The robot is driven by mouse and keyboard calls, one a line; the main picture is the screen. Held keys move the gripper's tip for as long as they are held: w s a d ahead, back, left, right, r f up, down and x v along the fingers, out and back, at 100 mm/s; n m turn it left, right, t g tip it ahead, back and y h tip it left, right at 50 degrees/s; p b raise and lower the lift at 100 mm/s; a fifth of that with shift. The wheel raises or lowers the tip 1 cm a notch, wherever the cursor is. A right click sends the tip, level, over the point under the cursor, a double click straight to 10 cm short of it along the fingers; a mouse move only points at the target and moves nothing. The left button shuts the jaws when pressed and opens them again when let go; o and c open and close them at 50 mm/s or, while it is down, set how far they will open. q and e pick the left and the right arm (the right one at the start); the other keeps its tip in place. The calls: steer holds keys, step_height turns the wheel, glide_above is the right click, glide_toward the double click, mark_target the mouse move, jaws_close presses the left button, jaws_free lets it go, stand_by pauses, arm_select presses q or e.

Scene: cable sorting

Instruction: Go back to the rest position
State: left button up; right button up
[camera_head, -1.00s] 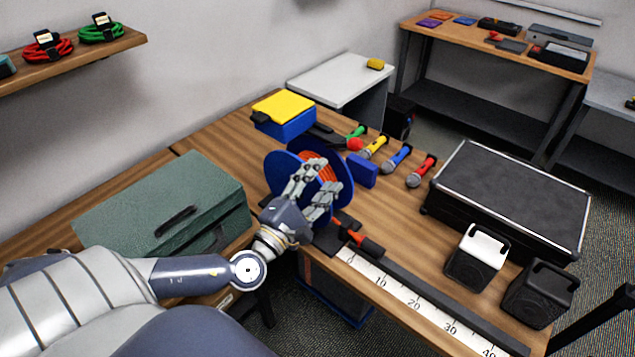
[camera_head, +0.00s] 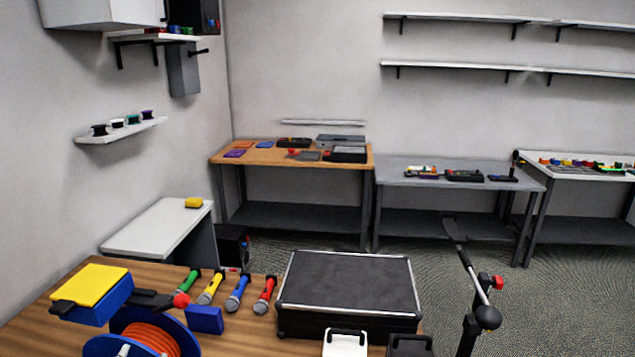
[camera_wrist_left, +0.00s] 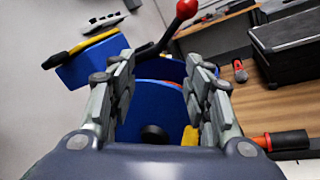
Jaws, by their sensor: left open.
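My left gripper (camera_wrist_left: 160,95) fills the lower part of the left wrist view, its two fingers spread apart and open. The blue cable reel (camera_wrist_left: 155,115) shows between and beyond the fingers; I cannot tell whether they touch it. In the head view the reel with orange cable (camera_head: 150,335) is cut off at the bottom left, and only a small pale part there may be my gripper. My right gripper is in neither view.
A blue box with a yellow lid (camera_head: 95,290), several coloured microphones (camera_head: 237,293) and a black case (camera_head: 348,290) stand on the wooden table (camera_head: 35,325). A black stand (camera_head: 470,325) rises at right. Benches line the back wall, with open floor before them.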

arm_select(q)
steer(key=s+f+n+g+y, duration=0.1)
steer(key=s+f+n+g, duration=0.45)
steer(key=n, duration=0.65)
steer(key=s+f+n+g+y, duration=0.1)
steer(key=s+f+n+g, duration=0.4)
steer(key=n, duration=0.6)
steer(key=s+d+f+n+g+h, duration=0.4)
steer(key=s+d+f+n+h, duration=0.25)
steer(key=s+d+n, duration=0.55)
step_height(320, 180, down, 28)
steer(key=d+n+g+b, duration=0.1)
steer(key=n+g+b, duration=0.1)
steer(key=s+a+f+g+b, duration=0.1)
steer(key=s+a+f, duration=0.1)
steer(key=s+f, duration=1.4)
step_height(320, 180, down, 2)
steer(key=shift+s+a+f+b, duration=0.2)
steer(key=shift+a+b, duration=0.15)
steer(key=shift+b, duration=0.05)
